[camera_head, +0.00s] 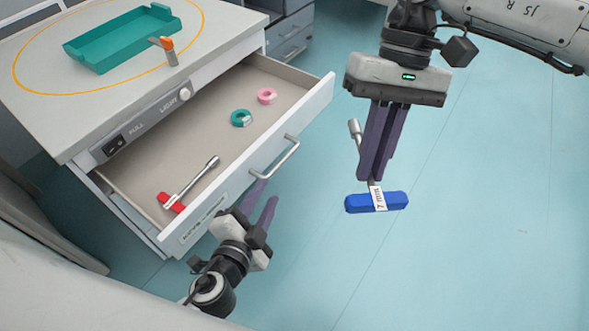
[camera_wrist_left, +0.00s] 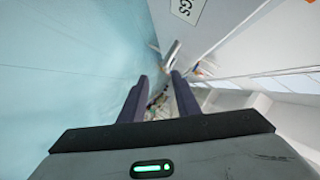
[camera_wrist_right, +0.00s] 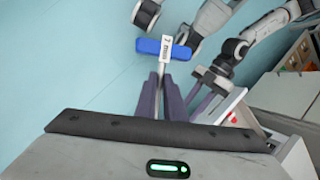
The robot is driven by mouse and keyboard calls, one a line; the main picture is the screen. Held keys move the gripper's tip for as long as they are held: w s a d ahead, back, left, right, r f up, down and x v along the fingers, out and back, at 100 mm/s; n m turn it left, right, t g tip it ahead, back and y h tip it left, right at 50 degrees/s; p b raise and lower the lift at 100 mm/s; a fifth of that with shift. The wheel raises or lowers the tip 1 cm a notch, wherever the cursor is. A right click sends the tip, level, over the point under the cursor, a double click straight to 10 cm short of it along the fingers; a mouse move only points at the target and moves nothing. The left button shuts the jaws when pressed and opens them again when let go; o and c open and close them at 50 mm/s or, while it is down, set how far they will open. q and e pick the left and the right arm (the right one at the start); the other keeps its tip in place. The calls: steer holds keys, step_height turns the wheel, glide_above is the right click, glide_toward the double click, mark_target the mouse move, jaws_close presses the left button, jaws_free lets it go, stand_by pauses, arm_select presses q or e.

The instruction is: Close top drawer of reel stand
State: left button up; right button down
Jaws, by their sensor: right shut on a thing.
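The top drawer (camera_head: 230,117) of the reel stand (camera_head: 60,125) is pulled far out. Its front carries a bar handle (camera_head: 276,158), which also seems to show ahead of the fingers in the left wrist view (camera_wrist_left: 172,54). My left gripper (camera_head: 264,192) is open, its fingers pointing at the drawer front just below the handle, with nothing between them. My right gripper (camera_head: 372,178) is shut on a blue-handled socket driver (camera_head: 359,202) labelled 7 mm, held out right of the drawer. The driver also shows in the right wrist view (camera_wrist_right: 152,46).
The drawer holds a red-handled driver (camera_head: 171,202), a teal ring (camera_head: 241,118) and a pink ring (camera_head: 267,96). On the stand top are a teal tray (camera_head: 75,48) and an orange-tipped item (camera_head: 167,45). Another drawer cabinet (camera_head: 290,35) stands behind. The floor at right is clear.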

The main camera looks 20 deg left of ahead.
mark_target(282, 165)
arm_select(q)
steer(key=shift+m+t, duration=0.4)
steer(key=shift+m, duration=0.1)
steer(key=x, duration=0.8)
steer(key=r+x, duration=0.1)
steer(key=x, duration=0.3)
steer(key=shift+w+d+f, duration=0.15)
steer(key=shift+w+d, duration=0.05)
steer(key=shift+w, duration=0.3)
jaws_close()
